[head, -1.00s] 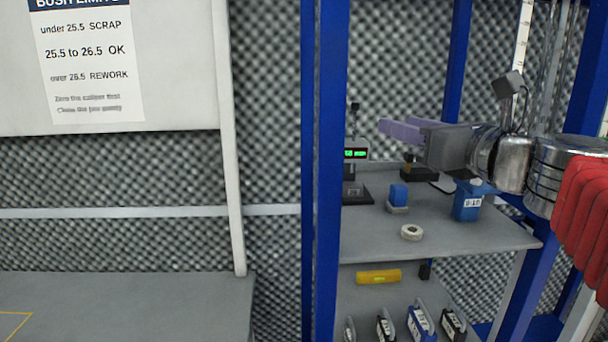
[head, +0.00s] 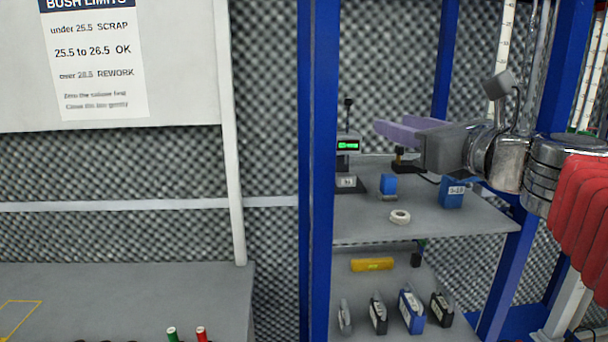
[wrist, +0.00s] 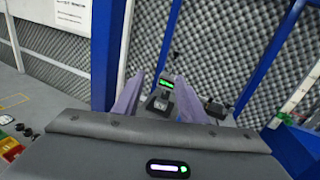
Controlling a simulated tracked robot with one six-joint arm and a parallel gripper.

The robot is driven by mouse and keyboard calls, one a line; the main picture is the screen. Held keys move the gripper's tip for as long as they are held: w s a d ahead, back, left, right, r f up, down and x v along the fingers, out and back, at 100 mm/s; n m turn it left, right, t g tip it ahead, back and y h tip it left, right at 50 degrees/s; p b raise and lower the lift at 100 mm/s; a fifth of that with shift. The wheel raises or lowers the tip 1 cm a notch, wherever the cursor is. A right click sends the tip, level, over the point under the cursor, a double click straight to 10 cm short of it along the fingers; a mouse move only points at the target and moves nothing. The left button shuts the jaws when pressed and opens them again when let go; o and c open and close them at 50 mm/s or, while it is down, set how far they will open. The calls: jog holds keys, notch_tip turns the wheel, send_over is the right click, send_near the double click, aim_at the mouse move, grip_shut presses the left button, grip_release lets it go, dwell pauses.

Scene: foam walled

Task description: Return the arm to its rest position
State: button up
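My arm reaches in from the right edge of the head view, held raised above the shelf's top board. My gripper (head: 385,128) has two pale purple fingers pointing left and away. In the wrist view the fingers of my gripper (wrist: 158,88) stand apart with a clear gap and nothing between them. A small device with a green display (wrist: 166,88) shows beyond that gap; I see no contact with it. The rest position itself is not marked in any view.
A blue-framed shelf (head: 318,200) holds the display device (head: 347,146), a blue block (head: 388,185), a white ring (head: 400,217) and a blue bin (head: 452,193). Calipers-like cases and a yellow item (head: 372,265) sit below. A grey bench (head: 120,295) is left.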

jog(key=s+a+f+n+g+h, duration=0.1)
jog(key=s+f+n+g, duration=0.2)
jog(key=f+n, duration=0.65)
jog(key=s+f+n+g+h, duration=0.1)
jog(key=s+f+n+g, duration=0.3)
jog(key=f+n, duration=0.55)
jog(key=s+f+n+g+h, duration=0.4)
jog(key=s+f+n, duration=0.7)
jog(key=s+f, duration=0.4)
notch_tip(320, 180, down, 2)
jog(key=shift+d+f+h, duration=0.15)
jog(key=shift+d+h, duration=0.05)
jog(key=shift+h, duration=0.2)
jog(key=shift+w, duration=0.15)
